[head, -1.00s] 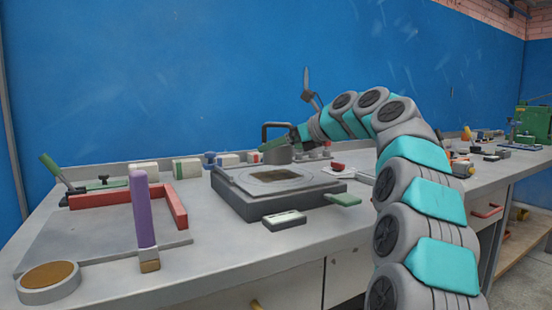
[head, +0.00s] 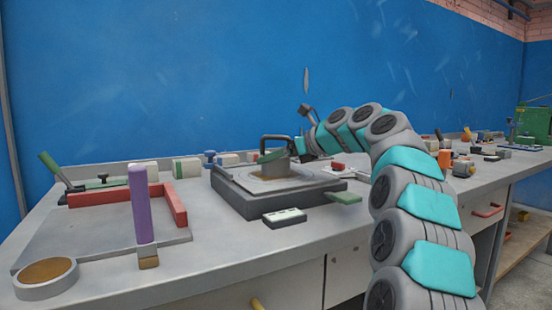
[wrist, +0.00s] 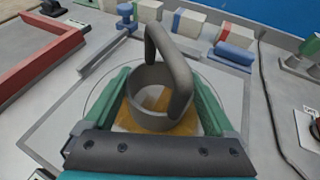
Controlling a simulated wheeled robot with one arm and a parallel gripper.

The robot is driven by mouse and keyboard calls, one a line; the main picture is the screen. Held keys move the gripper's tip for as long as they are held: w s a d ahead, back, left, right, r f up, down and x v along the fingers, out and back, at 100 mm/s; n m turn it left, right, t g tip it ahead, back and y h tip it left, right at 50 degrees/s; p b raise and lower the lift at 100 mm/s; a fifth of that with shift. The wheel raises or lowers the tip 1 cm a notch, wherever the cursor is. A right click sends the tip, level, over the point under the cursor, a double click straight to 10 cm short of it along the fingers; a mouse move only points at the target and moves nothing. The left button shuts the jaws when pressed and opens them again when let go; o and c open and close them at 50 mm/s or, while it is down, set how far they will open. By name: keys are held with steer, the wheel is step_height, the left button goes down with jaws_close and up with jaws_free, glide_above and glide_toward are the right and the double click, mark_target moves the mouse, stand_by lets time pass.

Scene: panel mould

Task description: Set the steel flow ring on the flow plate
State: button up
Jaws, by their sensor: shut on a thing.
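The steel flow ring (head: 276,168) is a grey open cylinder with a tall looped handle. In the wrist view the ring (wrist: 158,108) stands between the green fingers of my gripper (wrist: 163,84), which is shut on it. In the head view my gripper (head: 272,156) reaches in from the right. The flow plate (head: 244,183) is a light grey square on a dark base. The wrist view shows the plate (wrist: 75,130) with a thin circle and a tan patch beneath the ring. The ring looks upright and inside the circle, at or just above the plate; contact is unclear.
A red-edged frame (head: 178,204) and an upright purple-handled tool (head: 141,205) are at the left. A round grey dish (head: 46,281) sits at the front left corner. A small gauge box (head: 285,217) lies before the base. Blocks line the bench's back.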

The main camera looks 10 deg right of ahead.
steer(key=o, duration=1.3)
steer(key=p+v, duration=0.1)
steer(key=v, duration=1)
steer(key=shift+s+d+r, duration=0.15)
steer(key=shift+s+r, duration=0.05)
steer(key=shift+r, duration=0.05)
steer(key=shift+s+d, duration=0.15)
steer(key=shift+s, duration=0.05)
